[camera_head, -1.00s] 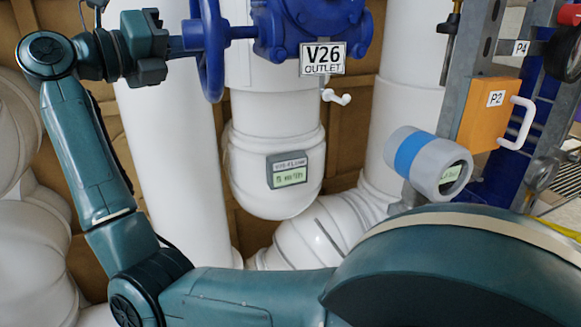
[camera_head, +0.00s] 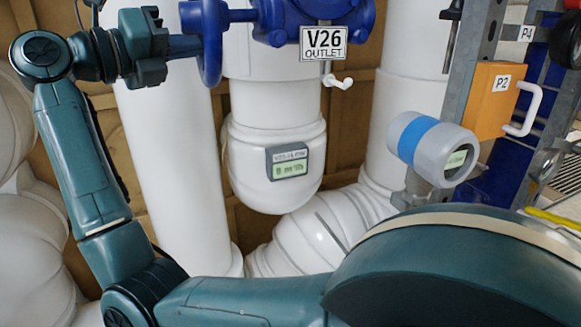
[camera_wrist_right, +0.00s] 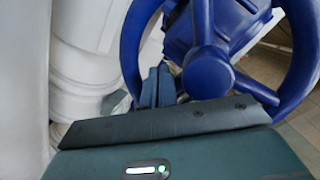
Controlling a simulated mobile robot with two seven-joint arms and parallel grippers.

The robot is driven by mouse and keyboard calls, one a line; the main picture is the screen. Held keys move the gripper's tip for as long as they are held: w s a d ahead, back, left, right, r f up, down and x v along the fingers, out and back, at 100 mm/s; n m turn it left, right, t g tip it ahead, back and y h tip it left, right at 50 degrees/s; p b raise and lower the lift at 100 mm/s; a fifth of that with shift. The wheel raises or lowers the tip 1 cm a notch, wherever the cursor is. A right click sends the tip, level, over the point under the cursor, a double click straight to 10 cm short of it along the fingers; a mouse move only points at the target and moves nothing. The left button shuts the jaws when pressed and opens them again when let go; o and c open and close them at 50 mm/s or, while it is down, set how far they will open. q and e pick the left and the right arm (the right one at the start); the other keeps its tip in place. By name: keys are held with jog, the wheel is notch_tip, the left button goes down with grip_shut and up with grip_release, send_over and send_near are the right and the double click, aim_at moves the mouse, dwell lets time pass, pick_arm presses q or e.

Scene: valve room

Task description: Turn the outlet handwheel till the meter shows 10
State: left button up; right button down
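The blue outlet handwheel (camera_head: 211,45) stands nearly edge-on on the blue valve (camera_head: 310,18), with a V26 OUTLET plate (camera_head: 323,43). The flow meter (camera_head: 289,161) on the white pipe below has a small green display; its figure is blurred, perhaps 8. My right gripper (camera_head: 186,45) reaches the wheel from the left. In the right wrist view its two fingers (camera_wrist_right: 158,87) are close together, with nothing visible between them, inside the lower left of the wheel (camera_wrist_right: 203,58) beside a spoke. Contact with the spoke is unclear. My left gripper is out of view.
White pipes (camera_head: 165,165) stand behind and below the valve. A grey and blue round gauge (camera_head: 432,149) and an orange P2 box (camera_head: 490,97) with a white handle are at the right. A small white tap (camera_head: 338,82) sits under the plate.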

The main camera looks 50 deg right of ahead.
jog(key=shift+w+d+r+p, duration=0.15)
jog(key=shift+w+r+p, duration=0.15)
jog(key=shift+r+p, duration=0.3)
jog(key=shift+w+d+r+p, duration=0.15)
jog(key=shift+w+r+p, duration=0.15)
jog(key=shift+p, duration=0.45)
jog(key=shift+w+a, duration=0.1)
jog(key=shift+a, duration=0.35)
jog(key=p+v, duration=0.3)
jog(key=v, duration=0.8)
jog(key=shift+f, duration=0.1)
